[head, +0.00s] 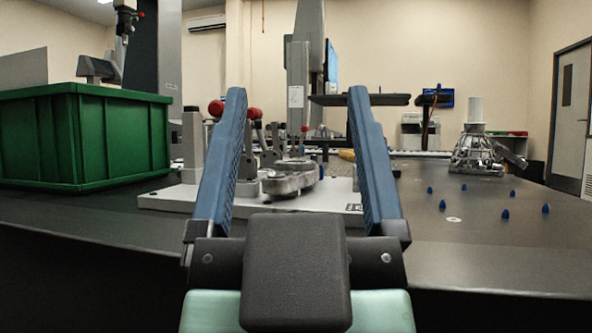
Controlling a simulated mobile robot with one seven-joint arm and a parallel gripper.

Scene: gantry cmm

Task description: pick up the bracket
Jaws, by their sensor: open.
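My gripper (297,93) is open, with its two blue fingers spread wide and pointing ahead. Between the fingers and beyond them, a grey metal part (290,183), which looks like the bracket, lies on a pale fixture plate (165,201). Nothing shows held between the fingers. The fingers hide parts of the plate. I cannot tell how far the fingertips are from the part.
A green crate (120,140) stands at the left. Clamps with red knobs (216,108) rise from the plate behind the left finger. A silver casting (476,152) stands at the right.

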